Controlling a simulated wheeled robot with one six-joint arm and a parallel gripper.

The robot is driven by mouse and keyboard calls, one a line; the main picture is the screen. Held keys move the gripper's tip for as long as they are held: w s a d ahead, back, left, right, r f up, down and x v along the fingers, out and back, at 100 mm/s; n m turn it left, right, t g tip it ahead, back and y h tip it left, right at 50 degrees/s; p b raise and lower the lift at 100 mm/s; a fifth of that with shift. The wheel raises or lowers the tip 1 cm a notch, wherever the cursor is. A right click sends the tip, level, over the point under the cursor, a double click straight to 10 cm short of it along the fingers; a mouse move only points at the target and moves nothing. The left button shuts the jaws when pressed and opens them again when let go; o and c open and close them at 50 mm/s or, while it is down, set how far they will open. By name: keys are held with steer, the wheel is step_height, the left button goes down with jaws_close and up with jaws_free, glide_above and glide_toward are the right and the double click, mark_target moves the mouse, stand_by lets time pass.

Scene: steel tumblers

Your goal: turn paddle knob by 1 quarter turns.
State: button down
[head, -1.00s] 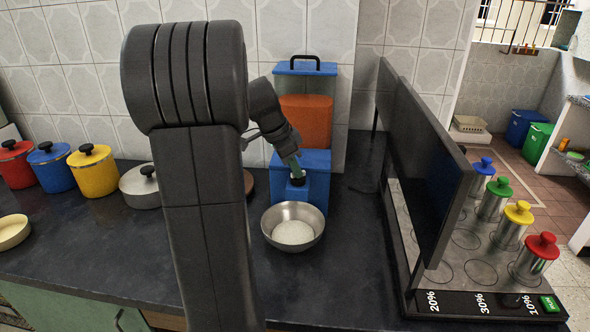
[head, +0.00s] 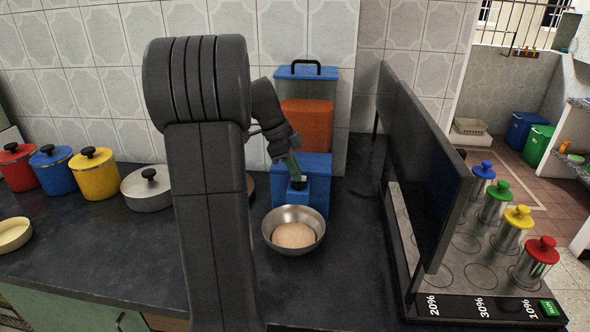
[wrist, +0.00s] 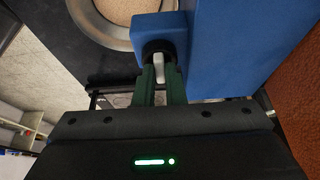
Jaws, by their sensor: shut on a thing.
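The paddle knob (wrist: 158,62) shows in the wrist view as a pale paddle in a dark round collar on the blue block of the dispenser (head: 318,165). My gripper (wrist: 161,76) is shut on it, with its green fingers on either side of the paddle. In the head view my gripper (head: 296,177) reaches down to the dispenser's front, and the knob itself is mostly hidden there. A steel bowl (head: 268,238) stands below the front of the dispenser with a tan heap (head: 294,235) in it. The dispenser's clear upper part holds orange-brown contents (head: 306,122).
A dark upright panel (head: 425,170) stands right of the dispenser. Beside it a tray holds several steel tumblers (head: 532,265) with coloured lids. Red, blue and yellow pots (head: 95,177) and a steel pot (head: 148,196) stand left. The counter right of the bowl is clear.

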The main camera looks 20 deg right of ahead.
steer(key=c, duration=1.5)
jaws_free()
steer(key=p+v, duration=0.1)
steer(key=v, duration=1.3)
steer(key=shift+f, duration=0.1)
steer(key=b+x, duration=0.1)
steer(key=x, duration=1.3)
steer(key=shift+r, duration=0.2)
